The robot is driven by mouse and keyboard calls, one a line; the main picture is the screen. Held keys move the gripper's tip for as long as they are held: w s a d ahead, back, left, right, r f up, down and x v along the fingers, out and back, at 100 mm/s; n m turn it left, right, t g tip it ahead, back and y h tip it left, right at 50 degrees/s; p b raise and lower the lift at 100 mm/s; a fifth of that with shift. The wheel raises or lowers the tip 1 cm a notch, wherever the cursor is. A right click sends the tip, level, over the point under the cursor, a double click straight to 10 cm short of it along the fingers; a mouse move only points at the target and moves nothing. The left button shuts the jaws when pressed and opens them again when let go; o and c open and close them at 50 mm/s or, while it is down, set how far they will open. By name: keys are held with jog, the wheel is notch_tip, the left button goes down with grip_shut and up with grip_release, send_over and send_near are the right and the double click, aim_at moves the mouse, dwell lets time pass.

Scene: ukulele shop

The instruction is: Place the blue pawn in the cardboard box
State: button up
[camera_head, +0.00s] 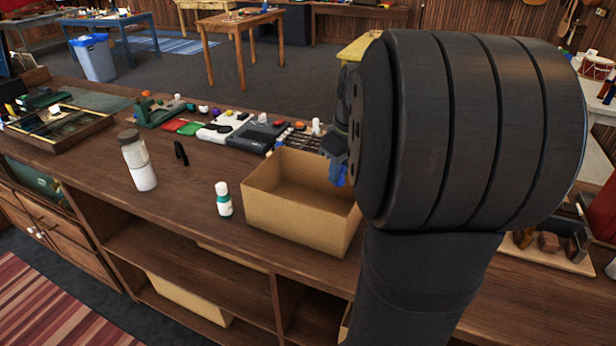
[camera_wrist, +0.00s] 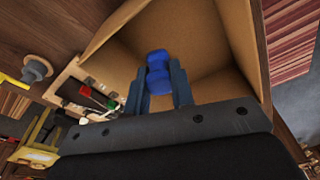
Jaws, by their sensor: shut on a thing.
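The blue pawn (camera_wrist: 158,72) is held between the two fingers of my gripper (camera_wrist: 160,85) in the wrist view. In the head view a bit of the blue pawn (camera_head: 338,174) shows below my gripper (camera_head: 336,155), at the right part of the cardboard box; my arm hides the rest. The open cardboard box (camera_head: 290,218) stands on the wooden counter. In the wrist view the box (camera_wrist: 205,35) surrounds the pawn, with its inner walls and floor behind it. I cannot tell whether the pawn touches the box floor.
A white bottle with a green label (camera_head: 223,200) stands left of the box. A larger jar (camera_head: 138,160) is further left. Behind the box are a grey device (camera_head: 250,137) and several small parts. The box's left part looks empty.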

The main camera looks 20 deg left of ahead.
jog(key=a+f, duration=0.2)
jog(key=a, duration=0.2)
jog(key=a+f, duration=0.6)
jog(key=a, duration=0.1)
jog(key=shift+s+a, duration=0.35)
jog(key=shift+f, duration=1.95)
jog(key=shift+f, duration=0.1)
jog(key=o, duration=0.9)
jog(key=shift+o, duration=0.2)
notch_tip(320, 180, up, 12)
jog(key=d, duration=0.1)
jog(key=shift+s+d, duration=0.3)
jog(key=shift+d, duration=0.05)
